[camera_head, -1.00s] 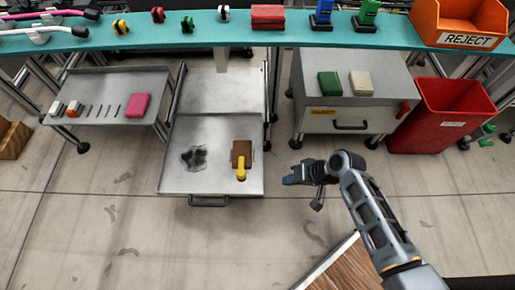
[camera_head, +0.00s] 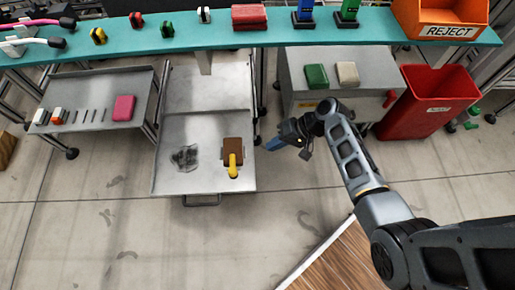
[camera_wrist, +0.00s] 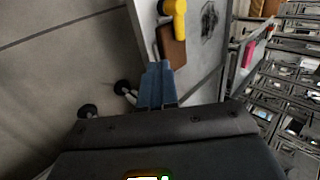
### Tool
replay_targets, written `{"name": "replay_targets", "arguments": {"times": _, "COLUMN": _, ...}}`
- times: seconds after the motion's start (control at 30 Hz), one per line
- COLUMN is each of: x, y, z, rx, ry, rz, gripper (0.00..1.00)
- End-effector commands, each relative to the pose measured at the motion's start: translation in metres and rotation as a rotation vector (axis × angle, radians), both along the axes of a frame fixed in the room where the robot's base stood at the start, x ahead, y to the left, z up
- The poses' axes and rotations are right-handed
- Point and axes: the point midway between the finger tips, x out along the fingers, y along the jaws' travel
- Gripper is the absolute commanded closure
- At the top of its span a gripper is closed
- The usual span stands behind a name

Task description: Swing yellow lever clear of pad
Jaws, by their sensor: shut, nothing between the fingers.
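The yellow lever (camera_head: 233,165) is on a brown block (camera_head: 231,147) on the lower deck of a grey metal cart (camera_head: 205,184). Its free end points toward the cart's front edge. In the wrist view the lever (camera_wrist: 174,14) and the brown block (camera_wrist: 172,46) show at the top, just beyond my fingertips. My gripper (camera_head: 275,145) is to the right of the cart, apart from the lever. In the wrist view my gripper's blue fingers (camera_wrist: 157,78) are together and empty. I cannot tell which surface is the pad.
A dark patch (camera_head: 185,158) lies left of the lever on the cart. A teal shelf (camera_head: 270,36) with several parts runs across the back. A grey cabinet (camera_head: 300,70) and a red bin (camera_head: 428,105) stand at right. A side table (camera_head: 90,85) is at left.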

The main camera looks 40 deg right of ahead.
Motion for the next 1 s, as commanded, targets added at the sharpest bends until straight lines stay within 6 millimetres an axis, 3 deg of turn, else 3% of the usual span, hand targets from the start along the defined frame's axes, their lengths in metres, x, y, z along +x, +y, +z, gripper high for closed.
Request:
{"name": "replay_targets", "arguments": {"times": 0.5, "x": 0.037, "y": 0.052, "z": -0.075, "rx": 0.000, "ry": 0.002, "rz": 0.003, "gripper": 1.00}}
{"name": "replay_targets", "arguments": {"times": 0.7, "x": 0.053, "y": 0.074, "z": -0.075, "rx": -0.001, "ry": -0.001, "rz": 0.003, "gripper": 1.00}}
{"name": "replay_targets", "arguments": {"times": 1.0, "x": 0.060, "y": 0.083, "z": -0.075, "rx": 0.000, "ry": 0.000, "rz": 0.000, "gripper": 1.00}}
